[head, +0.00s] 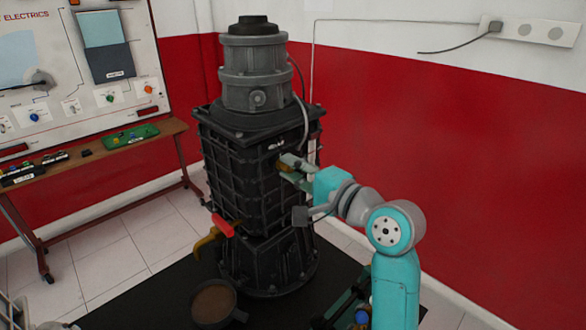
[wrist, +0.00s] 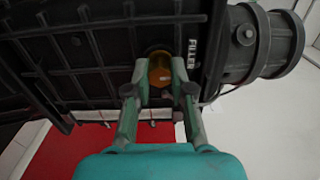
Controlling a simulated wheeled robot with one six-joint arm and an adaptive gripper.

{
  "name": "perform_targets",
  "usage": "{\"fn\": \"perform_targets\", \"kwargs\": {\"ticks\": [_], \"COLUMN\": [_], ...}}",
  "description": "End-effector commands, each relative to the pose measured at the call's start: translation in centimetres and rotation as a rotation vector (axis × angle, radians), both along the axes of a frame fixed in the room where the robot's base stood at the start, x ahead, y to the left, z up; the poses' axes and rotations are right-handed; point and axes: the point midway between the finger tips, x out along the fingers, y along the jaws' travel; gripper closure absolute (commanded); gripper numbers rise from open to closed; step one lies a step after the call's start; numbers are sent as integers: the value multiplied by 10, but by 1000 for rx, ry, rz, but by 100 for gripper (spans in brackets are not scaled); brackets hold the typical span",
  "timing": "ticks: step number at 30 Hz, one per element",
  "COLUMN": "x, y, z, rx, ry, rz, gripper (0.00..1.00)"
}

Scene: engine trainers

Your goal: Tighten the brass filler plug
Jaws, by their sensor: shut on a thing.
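The brass filler plug (wrist: 160,68) sits in the side of the black ribbed housing (wrist: 92,45), beside a label reading FILLER (wrist: 193,55). My gripper (wrist: 160,75) is shut on the plug, with one green finger on each side of it in the wrist view. In the head view my gripper (head: 287,170) reaches the right side of the tall black engine trainer (head: 235,165). There the plug is mostly hidden by my fingers. I cannot tell how deep its thread sits.
A red-handled tap (head: 222,225) sticks out low on the housing. A brown-filled pan (head: 213,302) stands on the dark mat in front. A bench (head: 95,165) and an electrics board (head: 75,70) stand at the left. A red and white wall is behind.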

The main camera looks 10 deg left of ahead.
Motion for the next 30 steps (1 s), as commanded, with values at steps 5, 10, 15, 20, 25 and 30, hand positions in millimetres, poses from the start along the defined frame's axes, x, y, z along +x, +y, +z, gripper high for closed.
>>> {"fn": "perform_targets", "kwargs": {"ticks": [5, 10, 15, 20, 25, 30], "x": [0, 0, -3, -15, -36, -56], "y": [0, 0, -4, -21, -49, -73], "z": [-1, 0, 0, -1, -1, -1], "rx": [-1, -1, 0, -1, -1, -1], "ry": [1, 1, 0, -1, 1, 1], "rz": [0, 0, -1, -3, -4, -4], "gripper": [52, 52, 52, 52, 52, 52]}}
